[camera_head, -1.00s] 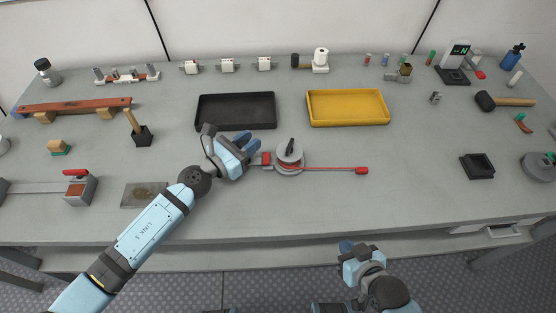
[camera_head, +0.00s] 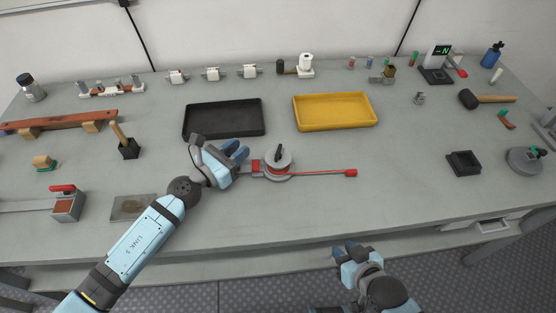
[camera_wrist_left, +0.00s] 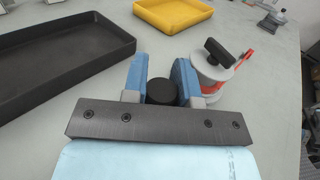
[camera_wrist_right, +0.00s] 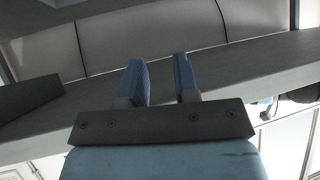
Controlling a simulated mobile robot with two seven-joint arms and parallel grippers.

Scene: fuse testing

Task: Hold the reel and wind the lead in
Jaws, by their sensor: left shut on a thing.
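The grey reel (camera_head: 279,160) with a black crank knob on top lies on the bench in front of the trays. It also shows in the left wrist view (camera_wrist_left: 212,85). A red lead (camera_head: 322,173) runs straight out to the right from it and ends in a red plug (camera_head: 351,173). My left gripper (camera_head: 236,149) is just left of the reel. In the left wrist view its fingers (camera_wrist_left: 160,82) are closed around a black round grip (camera_wrist_left: 161,92) beside the reel. My right gripper (camera_head: 345,247) is open and empty near the bench's front edge, away from the reel.
A black tray (camera_head: 224,133) and a yellow tray (camera_head: 335,126) stand behind the reel. A small black square holder (camera_head: 463,163) is further right.

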